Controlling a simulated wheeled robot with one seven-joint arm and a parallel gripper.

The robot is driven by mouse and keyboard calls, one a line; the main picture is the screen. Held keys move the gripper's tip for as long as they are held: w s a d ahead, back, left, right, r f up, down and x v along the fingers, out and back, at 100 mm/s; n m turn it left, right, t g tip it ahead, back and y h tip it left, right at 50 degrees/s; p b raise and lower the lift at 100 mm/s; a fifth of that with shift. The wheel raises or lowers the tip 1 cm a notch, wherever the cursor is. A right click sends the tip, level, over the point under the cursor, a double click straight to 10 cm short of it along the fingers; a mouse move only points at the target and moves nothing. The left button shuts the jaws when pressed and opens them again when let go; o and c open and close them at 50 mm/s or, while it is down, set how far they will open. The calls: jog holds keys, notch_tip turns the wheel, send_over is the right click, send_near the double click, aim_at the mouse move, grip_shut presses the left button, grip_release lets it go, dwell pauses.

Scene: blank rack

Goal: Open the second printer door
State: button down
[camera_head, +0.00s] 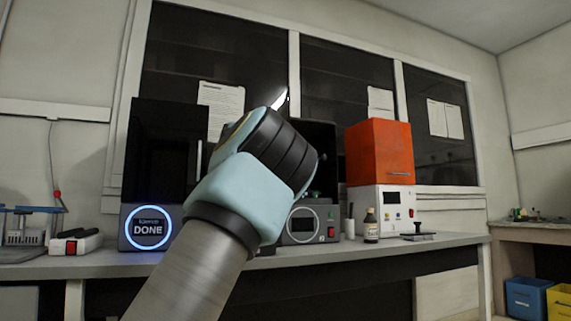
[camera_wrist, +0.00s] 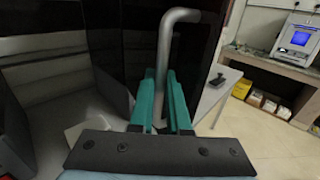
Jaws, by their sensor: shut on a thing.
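The second printer (camera_head: 300,236) stands in the middle of the bench, with a grey base, a round display and a dark upper case. My arm covers much of its left side in the head view. In the wrist view, my gripper (camera_wrist: 162,82) has its teal fingers shut on the bent grey door handle (camera_wrist: 165,42). The dark door panel (camera_wrist: 196,50) is close behind the handle. How far the door is swung is hard to tell. The fingertips are hidden behind my wrist in the head view.
The first printer (camera_head: 126,226) at left shows a lit ring reading DONE. At right stands a white machine with an orange cover (camera_head: 379,150). A brown bottle (camera_head: 371,226) and a black stamp-like tool (camera_head: 419,232) sit before it. Blue (camera_head: 528,298) and yellow bins stand far right.

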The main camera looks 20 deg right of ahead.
jog(key=shift+w+a+m+g+h+b, duration=0.25)
jog(key=shift+a+m+g+h, duration=0.1)
jog(key=shift+a, duration=0.2)
jog(key=shift+w+a+m+g+h+b, duration=0.15)
jog(key=shift+w+a+m+g+h, duration=0.15)
jog(key=shift+a, duration=0.2)
jog(key=c, duration=1.2)
grip_release()
jog(key=shift+o, duration=0.2)
jog(key=b+v, duration=0.1)
jog(key=v, duration=0.9)
jog(key=shift+s+a, duration=0.25)
jog(key=shift+a, duration=0.05)
jog(key=shift+r, duration=0.1)
